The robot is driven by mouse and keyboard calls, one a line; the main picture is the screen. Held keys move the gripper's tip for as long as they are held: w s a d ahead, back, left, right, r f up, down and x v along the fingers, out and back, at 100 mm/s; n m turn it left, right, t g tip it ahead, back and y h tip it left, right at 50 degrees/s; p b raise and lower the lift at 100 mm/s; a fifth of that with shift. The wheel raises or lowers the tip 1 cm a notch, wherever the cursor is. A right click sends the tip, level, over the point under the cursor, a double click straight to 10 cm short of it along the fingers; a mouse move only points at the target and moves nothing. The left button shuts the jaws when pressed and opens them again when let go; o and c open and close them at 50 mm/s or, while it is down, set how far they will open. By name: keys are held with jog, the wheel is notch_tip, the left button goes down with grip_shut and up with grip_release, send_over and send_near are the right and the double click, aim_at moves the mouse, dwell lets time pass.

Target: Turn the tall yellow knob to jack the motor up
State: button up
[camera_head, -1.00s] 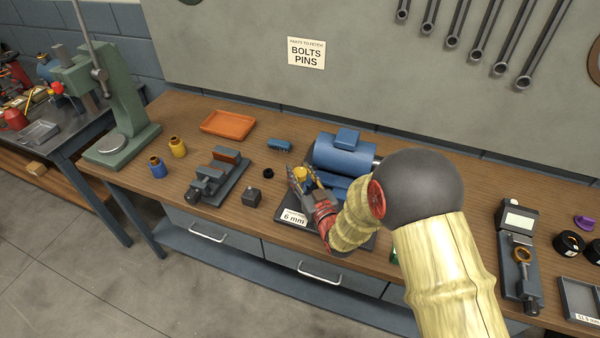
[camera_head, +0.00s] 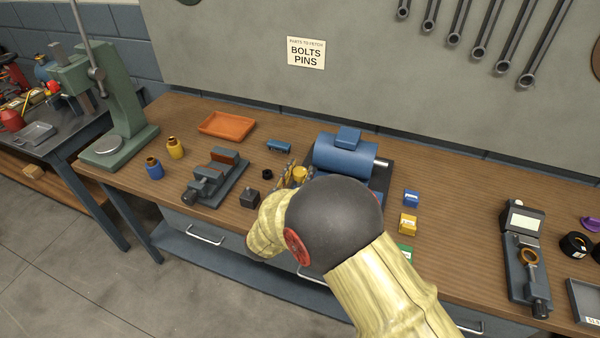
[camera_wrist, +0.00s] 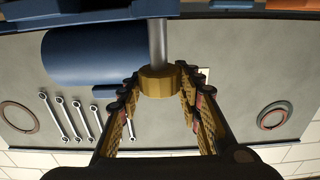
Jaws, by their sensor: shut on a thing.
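The yellow knob (camera_head: 300,174) stands at the left end of the blue motor (camera_head: 345,153) on the bench. In the wrist view the yellow knob (camera_wrist: 158,81) sits on a grey shaft (camera_wrist: 157,40), and the blue motor (camera_wrist: 88,56) shows behind it. My gripper (camera_wrist: 160,90) has one finger on each side of the knob and is shut on it. In the head view my gripper (camera_head: 297,178) is mostly hidden behind my arm. The base under the motor is largely covered by my arm.
A small dark block (camera_head: 250,198) and a grey vise (camera_head: 216,178) stand left of the knob. A blue block (camera_head: 279,145) lies behind. Small blue (camera_head: 411,198), yellow (camera_head: 408,222) and green boxes stand right of the motor.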

jog(key=m+g+h, duration=0.1)
jog(key=m+h, duration=0.1)
jog(key=h, duration=0.1)
jog(key=m+g+h+p, duration=0.1)
jog(key=m+g+h, duration=0.1)
jog(key=shift+a+f+g+h, duration=0.1)
jog(key=shift+f+g+h, duration=0.05)
jog(key=shift+g+h, duration=0.2)
jog(key=shift+m+h, duration=0.35)
jog(key=shift+m, duration=0.05)
jog(key=shift+s, duration=0.1)
jog(key=shift+f, duration=0.2)
jog(key=o, duration=0.8)
jog(key=shift+c, duration=0.2)
jog(key=o, duration=0.4)
jog(key=shift+r, duration=0.25)
jog(key=v, duration=1.2)
jog(key=shift+r, duration=0.1)
